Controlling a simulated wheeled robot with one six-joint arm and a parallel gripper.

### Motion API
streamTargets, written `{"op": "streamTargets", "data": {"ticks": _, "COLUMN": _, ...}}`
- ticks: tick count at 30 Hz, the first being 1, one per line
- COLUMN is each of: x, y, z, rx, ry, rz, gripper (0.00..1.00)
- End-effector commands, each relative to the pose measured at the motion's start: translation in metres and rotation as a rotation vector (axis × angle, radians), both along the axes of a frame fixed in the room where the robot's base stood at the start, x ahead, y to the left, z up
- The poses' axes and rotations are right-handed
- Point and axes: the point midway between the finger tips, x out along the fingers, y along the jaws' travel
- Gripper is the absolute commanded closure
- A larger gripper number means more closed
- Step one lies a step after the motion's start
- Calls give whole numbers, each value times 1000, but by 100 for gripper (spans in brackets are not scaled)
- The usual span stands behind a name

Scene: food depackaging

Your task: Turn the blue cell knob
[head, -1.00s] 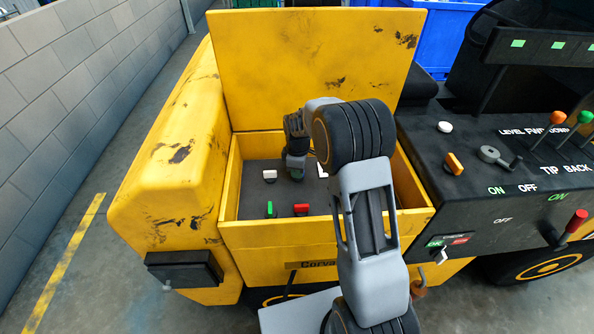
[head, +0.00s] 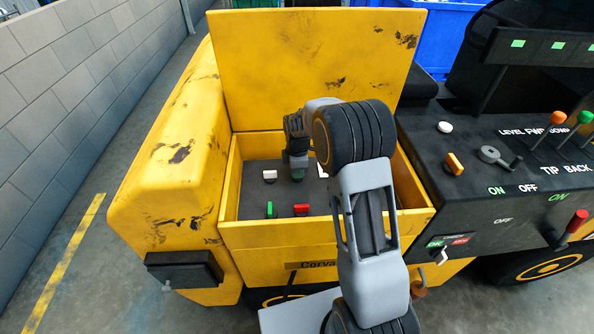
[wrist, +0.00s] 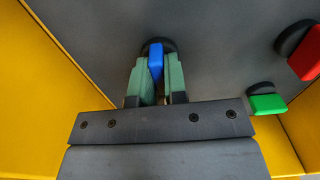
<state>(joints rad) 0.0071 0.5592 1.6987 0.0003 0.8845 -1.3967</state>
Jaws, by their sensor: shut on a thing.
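The blue cell knob (wrist: 156,62) shows in the wrist view on the dark panel, on a round black base. My gripper (wrist: 157,78) is around it, with one green finger on each side, shut on its blue grip. In the head view my gripper (head: 298,172) reaches down into the yellow box onto the dark panel. The blue knob is hidden there behind my gripper.
Green (head: 269,209) and red (head: 301,209) knobs sit near the front of the panel, and a white knob (head: 269,175) is to the left. Yellow box walls (head: 232,180) surround the panel. The raised yellow lid (head: 310,70) stands behind.

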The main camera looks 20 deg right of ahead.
Motion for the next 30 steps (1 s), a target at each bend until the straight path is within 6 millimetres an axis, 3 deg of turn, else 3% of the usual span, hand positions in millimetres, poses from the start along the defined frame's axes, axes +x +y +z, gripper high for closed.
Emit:
{"op": "streamTargets", "data": {"ticks": 3, "x": 1, "y": 0, "z": 1, "rx": -1, "ry": -4, "rz": 3, "gripper": 100}}
{"op": "streamTargets", "data": {"ticks": 4, "x": 1, "y": 0, "z": 1, "rx": -1, "ry": -4, "rz": 3, "gripper": 84}}
{"op": "streamTargets", "data": {"ticks": 11, "x": 1, "y": 0, "z": 1, "rx": 0, "ry": -2, "rz": 2, "gripper": 62}}
{"op": "streamTargets", "data": {"ticks": 22, "x": 1, "y": 0, "z": 9, "rx": -1, "ry": -4, "rz": 1, "gripper": 62}}
{"op": "streamTargets", "data": {"ticks": 30, "x": 1, "y": 0, "z": 59, "rx": 0, "ry": -6, "rz": 1, "gripper": 62}}
